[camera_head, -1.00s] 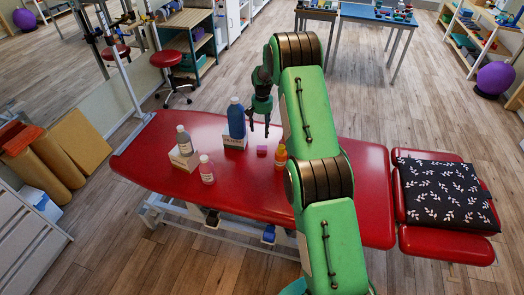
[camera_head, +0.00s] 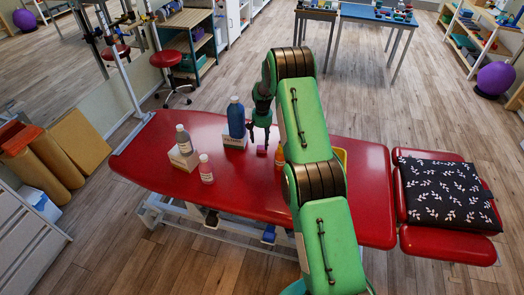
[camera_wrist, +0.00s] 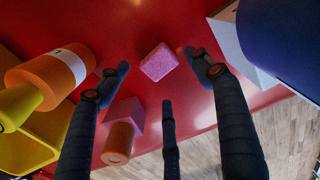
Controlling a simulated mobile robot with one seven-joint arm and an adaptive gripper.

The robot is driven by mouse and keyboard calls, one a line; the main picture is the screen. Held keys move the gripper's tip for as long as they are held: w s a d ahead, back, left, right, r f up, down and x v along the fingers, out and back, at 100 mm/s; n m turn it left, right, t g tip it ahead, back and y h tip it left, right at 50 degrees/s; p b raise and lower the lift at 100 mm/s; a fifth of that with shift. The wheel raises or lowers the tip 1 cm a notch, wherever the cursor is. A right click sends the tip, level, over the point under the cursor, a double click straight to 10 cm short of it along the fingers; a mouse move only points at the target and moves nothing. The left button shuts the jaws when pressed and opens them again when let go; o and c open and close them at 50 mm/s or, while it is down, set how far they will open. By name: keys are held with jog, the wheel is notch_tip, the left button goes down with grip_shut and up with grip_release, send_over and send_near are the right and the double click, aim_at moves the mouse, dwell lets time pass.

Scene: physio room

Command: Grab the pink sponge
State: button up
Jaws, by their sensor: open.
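The pink sponge (camera_head: 261,150) is a small block on the red treatment table (camera_head: 225,185). In the wrist view the sponge (camera_wrist: 159,62) lies on the red surface, between and beyond my fingertips. My gripper (camera_head: 260,138) is open, pointing down above the sponge, its fingers spread. In the wrist view the fingers of my gripper (camera_wrist: 160,72) are apart and nothing is between them. The sponge looks clear of the fingers. My arm hides part of the table right of the sponge.
A blue bottle (camera_head: 236,118) stands on a white box (camera_head: 235,143) left of the sponge. An orange bottle (camera_wrist: 50,75) is close by on the other side, beside a yellow item (camera_wrist: 60,130). A purple block (camera_wrist: 125,112) is nearby. A grey bottle (camera_head: 184,141) and pinkish bottle (camera_head: 206,170) stand further left.

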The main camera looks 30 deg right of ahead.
aim_at(262, 147)
dwell(0.3)
jog(key=shift+s+a+f+b, duration=0.1)
jog(key=shift+f+b, duration=0.4)
jog(key=shift+f, duration=2.1)
jog(key=c, duration=1)
